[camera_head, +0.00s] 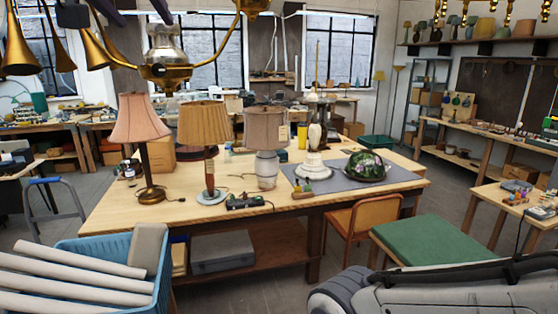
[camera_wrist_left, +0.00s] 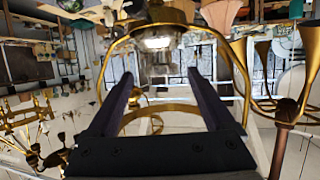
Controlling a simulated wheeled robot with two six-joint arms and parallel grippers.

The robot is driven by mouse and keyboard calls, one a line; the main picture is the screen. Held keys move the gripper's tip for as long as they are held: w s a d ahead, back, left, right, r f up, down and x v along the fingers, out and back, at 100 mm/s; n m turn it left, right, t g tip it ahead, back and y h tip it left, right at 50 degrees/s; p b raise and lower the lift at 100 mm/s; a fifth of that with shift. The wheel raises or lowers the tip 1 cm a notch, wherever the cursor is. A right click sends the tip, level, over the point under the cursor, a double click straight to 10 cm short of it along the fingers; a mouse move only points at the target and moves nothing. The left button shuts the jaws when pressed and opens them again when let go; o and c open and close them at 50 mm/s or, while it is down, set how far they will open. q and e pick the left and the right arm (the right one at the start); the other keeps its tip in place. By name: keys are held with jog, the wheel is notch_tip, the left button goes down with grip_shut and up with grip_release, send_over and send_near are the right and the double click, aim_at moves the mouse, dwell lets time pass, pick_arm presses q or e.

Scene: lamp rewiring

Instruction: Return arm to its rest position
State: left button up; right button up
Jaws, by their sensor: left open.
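My left gripper (camera_head: 136,14) shows only in part at the top left of the head view, behind hanging brass lamp parts. In the left wrist view the two dark fingers of my left gripper (camera_wrist_left: 160,84) stand wide apart, with nothing clamped between them. A brass chandelier (camera_head: 172,71) with a glass-like body hangs in front of it in the head view. In the left wrist view a curved brass arm (camera_wrist_left: 222,48) passes around the fingers; whether it touches them I cannot tell. My right gripper cannot be made out.
The wooden workbench (camera_head: 115,222) carries several shaded lamps and, on a grey mat (camera_head: 330,184), a stained-glass shade (camera_head: 365,166). A blue crate (camera_head: 78,243) holds pale tubes at lower left. A green-topped stool (camera_head: 432,240) stands at right. Open floor shows between the benches.

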aim_at(160, 25)
pick_arm(q)
jog(key=p+x, duration=0.3)
jog(key=x, duration=0.5)
jog(key=shift+w, duration=0.1)
jog(key=r+p, duration=0.2)
jog(key=shift+w+r+p, duration=0.2)
jog(key=shift+r+p, duration=0.2)
jog(key=shift+s+r, duration=0.3)
jog(key=shift+r, duration=0.15)
jog(key=shift+s+d+f+b, duration=0.2)
jog(key=shift+s+b, duration=0.1)
jog(key=shift+s, duration=0.15)
jog(key=shift+s+d+f+b, duration=0.1)
jog(key=shift+s+f+b, duration=0.15)
jog(key=shift+s, duration=0.2)
jog(key=s+d+b, duration=0.3)
jog(key=s+b, duration=0.1)
jog(key=s, duration=0.9)
jog(key=shift+d+r, duration=0.4)
jog(key=shift+d+r, duration=0.1)
